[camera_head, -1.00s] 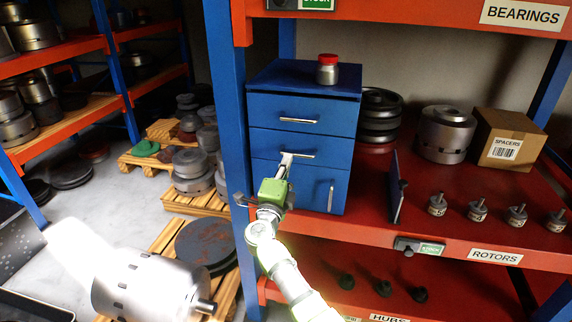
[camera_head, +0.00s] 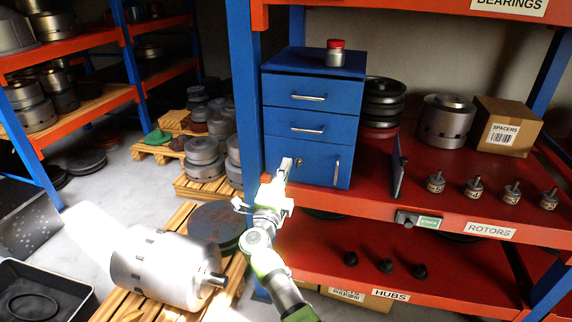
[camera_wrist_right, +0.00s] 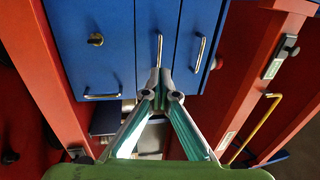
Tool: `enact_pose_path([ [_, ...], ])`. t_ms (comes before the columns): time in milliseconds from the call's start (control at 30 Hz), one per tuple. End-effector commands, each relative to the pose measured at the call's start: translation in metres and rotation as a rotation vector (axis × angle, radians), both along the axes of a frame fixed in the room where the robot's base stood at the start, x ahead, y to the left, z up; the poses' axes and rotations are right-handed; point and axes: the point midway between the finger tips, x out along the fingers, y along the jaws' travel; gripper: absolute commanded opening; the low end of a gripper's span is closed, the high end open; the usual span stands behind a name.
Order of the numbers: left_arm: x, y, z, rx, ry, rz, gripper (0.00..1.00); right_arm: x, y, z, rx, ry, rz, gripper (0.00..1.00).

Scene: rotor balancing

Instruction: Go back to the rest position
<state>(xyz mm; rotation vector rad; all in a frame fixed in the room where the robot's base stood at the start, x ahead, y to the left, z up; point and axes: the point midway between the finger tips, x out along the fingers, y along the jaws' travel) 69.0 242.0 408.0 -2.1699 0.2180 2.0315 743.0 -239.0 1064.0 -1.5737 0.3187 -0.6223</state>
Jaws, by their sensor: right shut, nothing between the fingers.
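My right gripper (camera_head: 286,163) is shut and empty. In the head view it is in front of the lower part of the blue cabinet (camera_head: 284,90), low and to the left on its front. The right wrist view shows its two fingertips (camera_wrist_right: 160,88) together, with the blue cabinet (camera_wrist_right: 100,70) beyond them. Any gap between the fingertips and the cabinet is hard to judge. The cabinet has two drawers with silver handles (camera_head: 307,130) and a lower door with an upright handle (camera_head: 337,173). Its drawers and door look closed. My left gripper is not in view.
A red-lidded jar (camera_head: 336,53) stands on the cabinet. A blue upright post (camera_head: 246,90) is just left of it. The red shelf (camera_head: 370,195) holds a thin upright panel (camera_head: 398,168), small rotors and a spacers box (camera_head: 512,125). A large metal rotor (camera_head: 160,270) lies at lower left.

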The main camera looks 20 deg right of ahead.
Motion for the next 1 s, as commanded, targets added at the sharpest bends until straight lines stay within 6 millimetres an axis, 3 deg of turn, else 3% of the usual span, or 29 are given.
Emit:
enact_pose_path([
  [300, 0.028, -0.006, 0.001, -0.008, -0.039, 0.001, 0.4, -0.003, 0.011, 0.001, -0.066, 0.003, 0.07, 0.0],
  [433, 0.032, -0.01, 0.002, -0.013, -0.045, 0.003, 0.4, -0.014, 0.04, 0.001, -0.222, 0.028, 0.233, 0.0],
  [567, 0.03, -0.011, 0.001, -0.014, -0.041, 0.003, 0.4, -0.038, 0.081, -0.012, -0.43, 0.096, 0.433, 0.0],
  [667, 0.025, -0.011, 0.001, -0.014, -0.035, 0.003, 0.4, -0.065, 0.111, -0.035, -0.587, 0.18, 0.582, 0.0],
  [800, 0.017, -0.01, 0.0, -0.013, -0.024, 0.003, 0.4, -0.115, 0.141, -0.08, -0.798, 0.342, 0.776, 0.0],
  [1000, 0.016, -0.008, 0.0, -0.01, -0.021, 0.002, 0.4, -0.21, 0.149, -0.156, -1.06, 0.656, 1.019, 0.0],
])
